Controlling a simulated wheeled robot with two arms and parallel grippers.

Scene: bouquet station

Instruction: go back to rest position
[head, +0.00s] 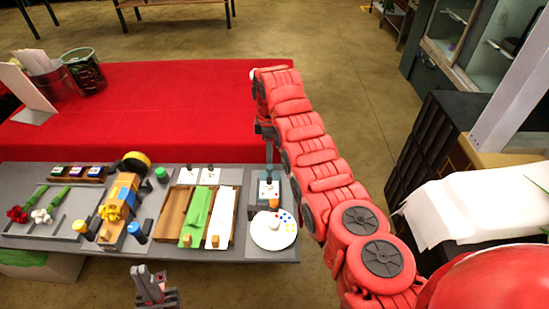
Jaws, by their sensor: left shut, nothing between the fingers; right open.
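My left gripper (150,278) shows at the bottom edge, in front of the grey table (120,252). Its fingers are together with nothing between them. My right arm reaches in from the lower right to the table's right end. Its gripper (268,172) hangs down from the arm's far end, above a small grey stand (254,214) with a white card. The fingers are small here and I cannot make out anything held in them.
Left on the table lie a red flower (17,214) and a white flower (41,216). A wooden block (119,207) with a yellow flower, green and white strips in a wooden tray (173,212), and a round white plate (274,238) follow rightward. A red-covered table (170,100) stands behind.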

